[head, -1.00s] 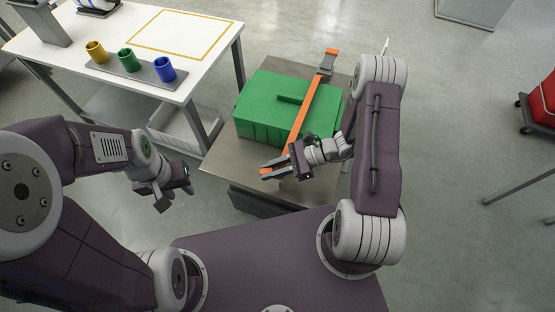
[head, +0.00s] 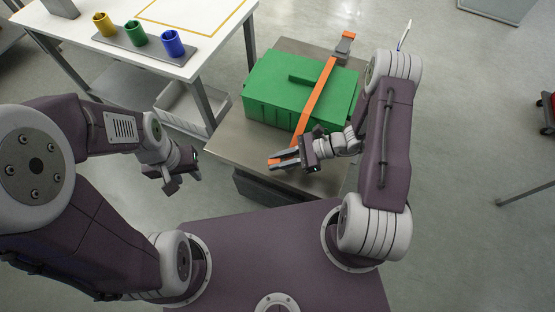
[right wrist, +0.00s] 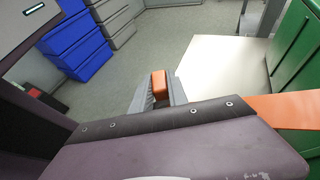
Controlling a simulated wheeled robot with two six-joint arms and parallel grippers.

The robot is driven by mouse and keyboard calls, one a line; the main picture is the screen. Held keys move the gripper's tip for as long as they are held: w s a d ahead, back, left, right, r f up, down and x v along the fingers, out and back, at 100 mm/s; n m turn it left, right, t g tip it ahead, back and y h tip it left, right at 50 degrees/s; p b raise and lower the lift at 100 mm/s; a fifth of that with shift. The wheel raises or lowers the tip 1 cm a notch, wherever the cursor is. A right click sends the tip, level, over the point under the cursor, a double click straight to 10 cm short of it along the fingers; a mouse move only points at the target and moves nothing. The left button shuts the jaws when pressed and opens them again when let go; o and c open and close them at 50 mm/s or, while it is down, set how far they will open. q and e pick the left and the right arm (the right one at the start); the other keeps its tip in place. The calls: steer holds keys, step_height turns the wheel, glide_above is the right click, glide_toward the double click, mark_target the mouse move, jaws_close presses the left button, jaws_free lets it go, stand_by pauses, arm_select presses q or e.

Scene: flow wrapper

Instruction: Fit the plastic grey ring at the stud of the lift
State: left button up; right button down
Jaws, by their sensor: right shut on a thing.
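A green box (head: 280,99) sits on a grey metal table top (head: 232,140), likely the lift. An orange strap (head: 317,97) runs across the box's lid. At its far end is a grey fitting (head: 342,47) with an orange tip. My right gripper (head: 287,160) is at the near side of the box, shut on an orange end piece. The right wrist view shows this orange piece (right wrist: 159,84) between the grey fingers. My left gripper (head: 180,182) hangs empty left of the table and looks open. I cannot make out a separate grey ring or the stud.
Blue drawers (right wrist: 80,48) show in the right wrist view.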

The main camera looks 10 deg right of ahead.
mark_target(278, 172)
steer(key=shift+f+b, duration=1.4)
steer(key=shift+f, duration=0.7)
steer(key=c, duration=1.2)
jaws_free()
steer(key=p+v, duration=0.1)
steer(key=v, duration=0.8)
